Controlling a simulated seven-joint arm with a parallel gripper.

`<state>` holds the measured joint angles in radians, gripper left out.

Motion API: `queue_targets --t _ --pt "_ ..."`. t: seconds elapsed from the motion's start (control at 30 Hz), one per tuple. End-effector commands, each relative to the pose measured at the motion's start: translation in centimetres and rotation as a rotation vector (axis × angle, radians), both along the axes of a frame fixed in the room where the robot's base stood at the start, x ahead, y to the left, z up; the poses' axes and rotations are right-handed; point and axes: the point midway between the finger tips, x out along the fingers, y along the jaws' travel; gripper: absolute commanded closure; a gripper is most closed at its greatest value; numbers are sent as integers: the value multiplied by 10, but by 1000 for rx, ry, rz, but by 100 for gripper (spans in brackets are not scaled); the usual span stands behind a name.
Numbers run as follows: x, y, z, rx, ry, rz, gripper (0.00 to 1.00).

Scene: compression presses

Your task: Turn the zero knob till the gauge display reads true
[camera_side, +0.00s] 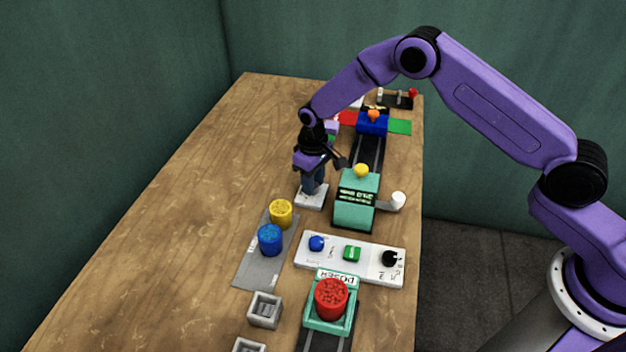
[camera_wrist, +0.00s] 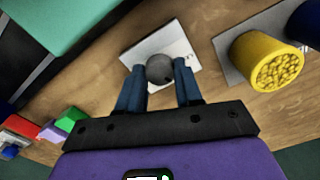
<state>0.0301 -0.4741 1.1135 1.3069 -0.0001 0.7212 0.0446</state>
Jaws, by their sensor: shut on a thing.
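My gripper (camera_side: 312,182) points down at the small white plate (camera_side: 311,199) left of the green press housing. In the wrist view my gripper (camera_wrist: 160,74) has its two blue fingers on either side of a round grey knob (camera_wrist: 159,68) and is shut on it. The knob sits on the white plate (camera_wrist: 178,43); in the side view the fingers hide it. The green housing (camera_side: 355,204) carries a dark display with green characters (camera_side: 357,196), too small to read surely. A yellow knob-like ball (camera_side: 361,170) sits on top of the housing.
A yellow cup (camera_side: 280,213) and a blue cup (camera_side: 270,240) stand on a grey mat (camera_side: 252,270) close by. A white control panel (camera_side: 335,265) with blue, green and black controls lies in front. A red-filled green holder (camera_side: 331,300) is nearer. The table's left side is clear.

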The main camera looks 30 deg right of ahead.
Motion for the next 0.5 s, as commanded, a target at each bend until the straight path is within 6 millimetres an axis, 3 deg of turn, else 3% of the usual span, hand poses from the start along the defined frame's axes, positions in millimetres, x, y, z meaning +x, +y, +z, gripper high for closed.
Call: queue_targets --t 0.5 --pt "0 0 1 0 -1 126 96"
